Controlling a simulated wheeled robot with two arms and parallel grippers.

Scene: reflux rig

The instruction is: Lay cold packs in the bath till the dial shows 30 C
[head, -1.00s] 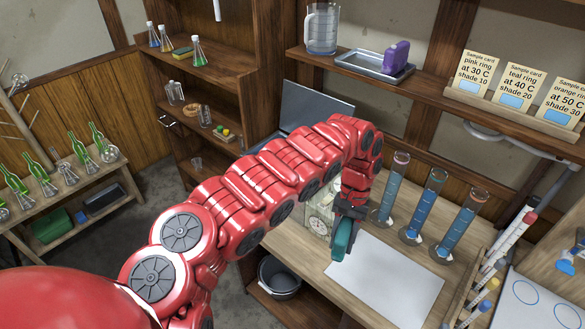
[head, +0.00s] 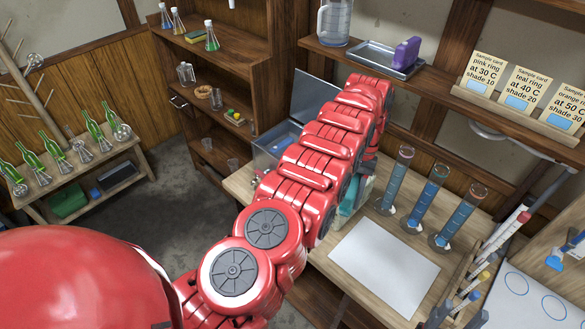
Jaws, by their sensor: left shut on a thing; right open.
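My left arm (head: 320,150) reaches up and over the bench, then bends down behind itself. It hides its own gripper, so I cannot see the jaws or what is in them. A small teal and pale patch (head: 350,202) shows at the forearm's right edge; I cannot tell whether it is a pack or part of the bath. The dial is hidden behind the arm. A grey box with a raised lid (head: 313,95) stands at the back left of the bench, with something blue inside it. My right gripper is not in view.
Several tall cylinders of blue liquid (head: 428,198) stand right of the arm, behind a bare white sheet (head: 385,268). A rack of tubes (head: 490,255) stands at right.

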